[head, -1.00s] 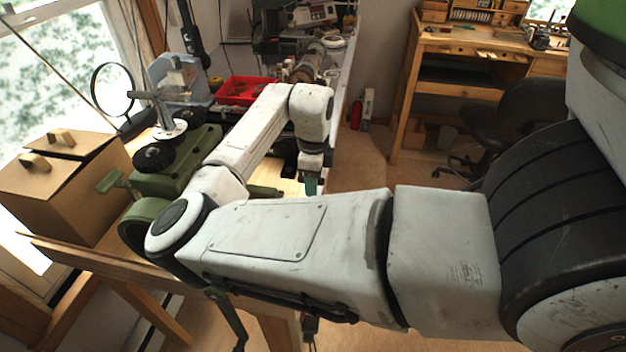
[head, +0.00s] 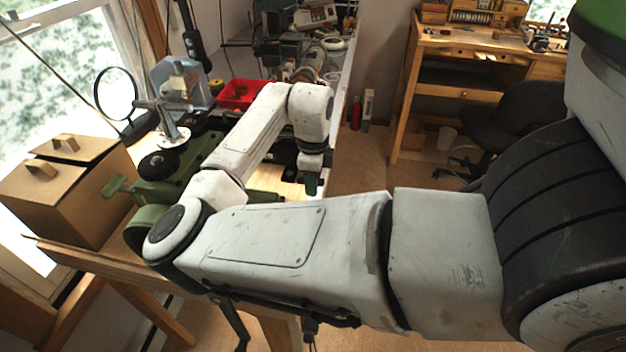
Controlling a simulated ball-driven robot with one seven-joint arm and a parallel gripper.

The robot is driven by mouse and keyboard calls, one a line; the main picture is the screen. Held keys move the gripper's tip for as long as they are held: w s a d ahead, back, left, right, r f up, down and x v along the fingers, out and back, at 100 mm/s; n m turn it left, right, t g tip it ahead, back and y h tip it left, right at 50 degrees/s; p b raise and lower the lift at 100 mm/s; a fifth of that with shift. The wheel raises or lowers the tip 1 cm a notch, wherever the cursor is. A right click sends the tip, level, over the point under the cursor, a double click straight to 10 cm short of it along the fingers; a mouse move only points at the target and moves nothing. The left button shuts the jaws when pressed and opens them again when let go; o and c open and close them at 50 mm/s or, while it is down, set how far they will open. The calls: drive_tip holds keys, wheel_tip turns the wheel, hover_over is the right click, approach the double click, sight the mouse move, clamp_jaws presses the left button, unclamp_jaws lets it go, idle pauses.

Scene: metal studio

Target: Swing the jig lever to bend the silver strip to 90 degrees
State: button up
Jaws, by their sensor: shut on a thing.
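My gripper (head: 311,184) points down over the bench, at the end of my white arm, beyond the elbow. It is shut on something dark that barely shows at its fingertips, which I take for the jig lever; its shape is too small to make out. A green machine (head: 185,165) with black knobs stands left of my arm. A short green bar (head: 262,195) shows just behind my forearm; I cannot tell whether it belongs to the jig. The silver strip cannot be made out, and my arm hides much of the bench around the gripper.
A cardboard box (head: 65,195) stands at the bench's left end. A wooden desk (head: 480,42) and dark chair (head: 520,120) are at the right. Floor between is open.

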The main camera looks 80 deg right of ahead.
drive_tip(key=shift+a+r+p, duration=0.25)
drive_tip(key=shift+r+p, duration=0.65)
drive_tip(key=shift+r, duration=0.15)
drive_tip(key=shift+r+p, duration=0.85)
drive_tip(key=shift+r, duration=0.2)
